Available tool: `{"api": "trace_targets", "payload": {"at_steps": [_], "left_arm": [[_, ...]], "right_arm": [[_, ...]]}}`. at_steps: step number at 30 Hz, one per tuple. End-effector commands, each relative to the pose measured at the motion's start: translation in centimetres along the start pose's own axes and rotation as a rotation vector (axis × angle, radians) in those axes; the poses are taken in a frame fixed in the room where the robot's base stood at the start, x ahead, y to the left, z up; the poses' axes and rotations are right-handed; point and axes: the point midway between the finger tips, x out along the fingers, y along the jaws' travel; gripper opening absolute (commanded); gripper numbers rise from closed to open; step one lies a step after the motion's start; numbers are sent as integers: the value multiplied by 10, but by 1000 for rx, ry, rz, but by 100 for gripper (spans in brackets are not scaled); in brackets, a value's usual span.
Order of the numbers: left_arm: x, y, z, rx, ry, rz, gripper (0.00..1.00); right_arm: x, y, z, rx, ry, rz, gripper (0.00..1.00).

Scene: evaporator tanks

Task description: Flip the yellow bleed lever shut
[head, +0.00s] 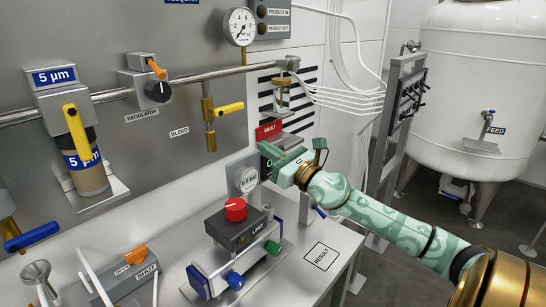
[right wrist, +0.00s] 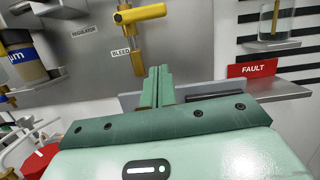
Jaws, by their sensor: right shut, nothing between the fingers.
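The yellow bleed lever (head: 230,109) sticks out to the right, roughly crosswise to its upright brass valve (head: 209,128), beside the BLEED label (head: 180,132). In the right wrist view the lever (right wrist: 143,14) shows at the top, crosswise above the brass pipe (right wrist: 138,50). My right gripper (head: 268,152) is shut and empty, below and to the right of the lever and apart from it. Its closed fingers (right wrist: 159,86) point toward the panel under the valve in the wrist view. My left gripper is not in view.
A red FAULT sign (head: 269,130) and a shelf with a glass jar (head: 281,97) are close to my right gripper. Below stands a box with a red knob (head: 236,209) on the bench. A regulator (head: 152,85) and a second yellow-handled valve (head: 76,130) are further left.

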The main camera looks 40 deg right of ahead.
Motion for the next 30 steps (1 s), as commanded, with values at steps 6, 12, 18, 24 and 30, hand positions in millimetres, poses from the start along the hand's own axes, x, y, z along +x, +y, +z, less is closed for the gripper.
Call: {"api": "trace_targets", "payload": {"at_steps": [6,12,18,24,30], "left_arm": [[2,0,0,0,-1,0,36],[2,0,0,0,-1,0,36],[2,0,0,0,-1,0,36],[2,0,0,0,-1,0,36],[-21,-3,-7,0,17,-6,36]], "right_arm": [[-18,0,-1,2,1,0,0],[-19,0,0,1,1,0,0],[-19,0,0,1,1,0,0],[-19,0,0,1,1,0,0],[-16,-1,34,-1,-20,-1,0]]}}
